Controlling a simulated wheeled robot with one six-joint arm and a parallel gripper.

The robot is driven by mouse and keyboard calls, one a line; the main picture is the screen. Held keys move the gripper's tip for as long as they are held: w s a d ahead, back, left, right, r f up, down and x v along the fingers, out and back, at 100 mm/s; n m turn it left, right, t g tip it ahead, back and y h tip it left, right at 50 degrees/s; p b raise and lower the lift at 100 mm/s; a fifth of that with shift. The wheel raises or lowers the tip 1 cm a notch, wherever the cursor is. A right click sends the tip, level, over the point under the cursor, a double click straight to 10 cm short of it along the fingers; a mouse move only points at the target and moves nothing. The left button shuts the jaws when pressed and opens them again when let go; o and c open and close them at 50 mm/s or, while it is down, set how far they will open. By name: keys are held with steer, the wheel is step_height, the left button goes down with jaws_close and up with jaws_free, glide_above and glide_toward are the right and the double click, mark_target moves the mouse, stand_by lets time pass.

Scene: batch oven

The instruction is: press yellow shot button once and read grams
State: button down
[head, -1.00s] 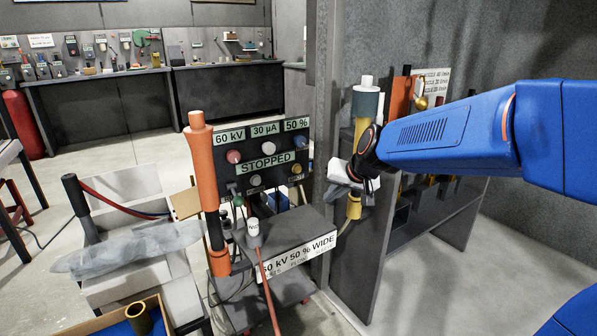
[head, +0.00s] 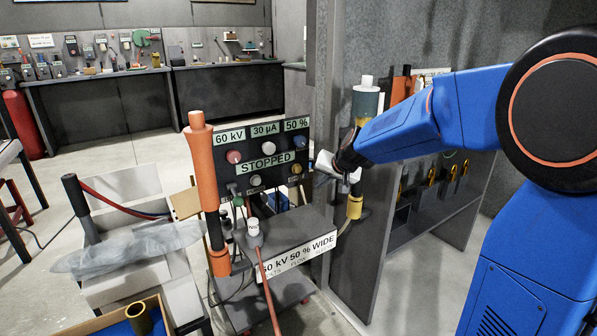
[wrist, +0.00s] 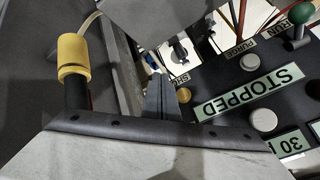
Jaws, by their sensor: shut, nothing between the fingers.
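The yellow shot button (head: 297,169) sits at the lower right of the dark control panel (head: 222,153). In the wrist view the yellow button (wrist: 184,95) shows just right of my fingers, by a partly hidden label starting "SH". My gripper (head: 318,168) is shut and empty, just right of the panel. In the wrist view my gripper's fingers (wrist: 161,88) are together; whether they touch the panel I cannot tell. The status display (head: 263,163) reads STOPPED. The upper displays read 60 kV (head: 229,136), 30 µA (head: 265,130) and 50 % (head: 296,125). I see no grams figure.
A grey pillar (head: 322,90) stands close behind my gripper. A yellow-collared fitting (head: 354,207) with a hose hangs below it. An orange post (head: 203,170) stands left of the panel. Tool benches line the back wall.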

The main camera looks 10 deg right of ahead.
steer(key=shift+w+a, duration=0.1)
steer(key=w+a, duration=0.3)
steer(key=w, duration=0.5)
steer(key=shift+a, duration=0.15)
stand_by(2.1)
steer(key=shift+w+a, duration=0.15)
steer(key=shift+w, duration=0.15)
steer(key=shift+w+a, duration=0.15)
steer(key=shift+w, duration=0.25)
stand_by(0.8)
steer(key=shift+s, duration=0.1)
stand_by(0.3)
steer(key=shift+s+d, duration=0.35)
steer(key=shift+s, duration=0.35)
steer(key=shift+s+d, duration=0.3)
steer(key=shift+s, duration=0.45)
steer(key=shift+s+d, duration=0.35)
steer(key=shift+s, duration=0.45)
steer(key=shift+s+d, duration=0.3)
steer(key=shift+s, duration=0.45)
